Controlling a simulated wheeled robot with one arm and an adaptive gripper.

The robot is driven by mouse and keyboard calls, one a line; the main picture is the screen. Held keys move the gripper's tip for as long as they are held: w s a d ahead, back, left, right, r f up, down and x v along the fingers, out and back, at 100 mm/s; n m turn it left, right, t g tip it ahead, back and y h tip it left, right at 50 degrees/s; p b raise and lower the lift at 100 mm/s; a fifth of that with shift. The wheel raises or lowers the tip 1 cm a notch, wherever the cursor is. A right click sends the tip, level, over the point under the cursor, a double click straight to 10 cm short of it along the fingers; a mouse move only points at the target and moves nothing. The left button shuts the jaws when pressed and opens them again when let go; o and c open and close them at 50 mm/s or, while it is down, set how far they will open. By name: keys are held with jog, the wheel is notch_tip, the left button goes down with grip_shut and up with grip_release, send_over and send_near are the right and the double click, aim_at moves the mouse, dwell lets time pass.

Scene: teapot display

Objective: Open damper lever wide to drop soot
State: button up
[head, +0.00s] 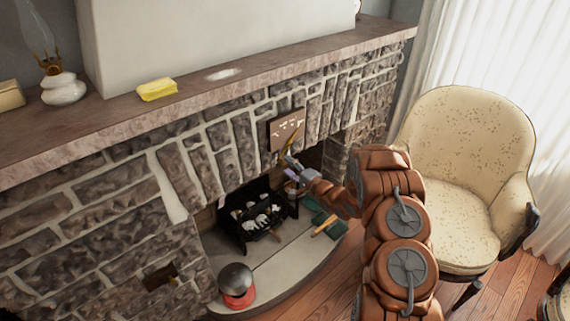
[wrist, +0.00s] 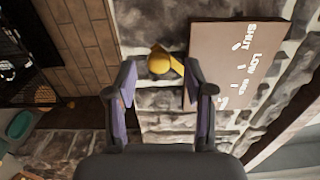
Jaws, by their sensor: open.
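The damper lever (head: 290,144) is a brass-coloured handle at the plate on the stone fireplace front. In the wrist view the lever (wrist: 163,63) shows a rounded knob and short arm, just beyond and between my fingertips. My gripper (wrist: 161,78) is open and empty, one finger on each side of the knob's line, with no clear contact. In the head view my gripper (head: 293,170) is just below the lever. The brown label plate (wrist: 235,60) reads "SHUT", "LOW" and a partly legible third word. The plate also shows in the head view (head: 285,129).
The grate (head: 257,217) with pale lumps stands in the firebox below. A dark pot with a red base (head: 236,285) sits on the hearth (head: 275,290). A yellow sponge-like block (head: 157,89) and a lamp (head: 62,88) are on the mantel (head: 215,85). An armchair (head: 455,170) stands at right.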

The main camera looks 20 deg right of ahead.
jog(key=v, duration=0.8)
jog(key=shift+s, duration=0.1)
notch_tip(320, 180, up, 3)
jog(key=w+d+n+g+h, duration=0.2)
jog(key=d+n+g+h, duration=0.1)
jog(key=h, duration=0.1)
jog(key=s+r+n+g+h, duration=0.4)
jog(key=s+r+g+h, duration=0.2)
jog(key=s+r, duration=0.5)
jog(key=s+a+r+n+g+y, duration=0.1)
jog(key=s+a, duration=0.5)
jog(key=s, duration=0.7)
jog(key=s+a+r+n+g+y, duration=0.1)
jog(key=s+a+r+n+g, duration=0.2)
jog(key=s, duration=1.1)
jog(key=s+a+r+n+g+y, duration=0.1)
jog(key=s+a+r+n+g, duration=0.1)
jog(key=s+a+g, duration=0.3)
jog(key=s+a+r, duration=0.1)
jog(key=s+a, duration=0.3)
jog(key=s, duration=0.4)
jog(key=shift+s+a+n, duration=0.35)
jog(key=shift+n, duration=0.05)
